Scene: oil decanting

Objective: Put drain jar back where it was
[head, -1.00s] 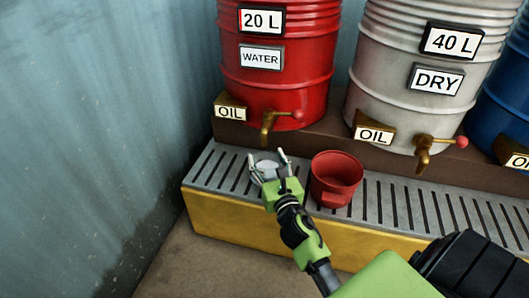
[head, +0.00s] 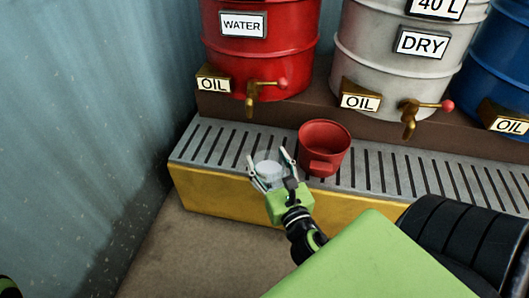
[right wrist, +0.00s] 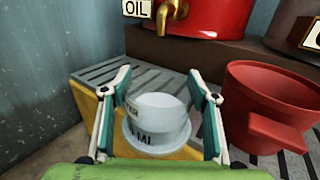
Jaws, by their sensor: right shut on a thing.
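The drain jar is a small pale grey jar (head: 269,170) with dark lettering on its side in the right wrist view (right wrist: 157,122). My right gripper (head: 270,172) is shut on it, with one finger on each side, and holds it upright. In the head view the jar shows over the front edge of the metal grate (head: 222,145), left of a red mug. In the right wrist view (right wrist: 162,108) the fingers flank the jar. What lies under the jar is hidden. My left gripper is not in view.
The red mug (head: 325,146) stands on the grate close to the right of my gripper. Behind are a red drum (head: 262,60), a grey drum (head: 385,75) and a blue drum (head: 495,85) with brass taps. A wall (head: 80,130) is at left. The grate's left part is clear.

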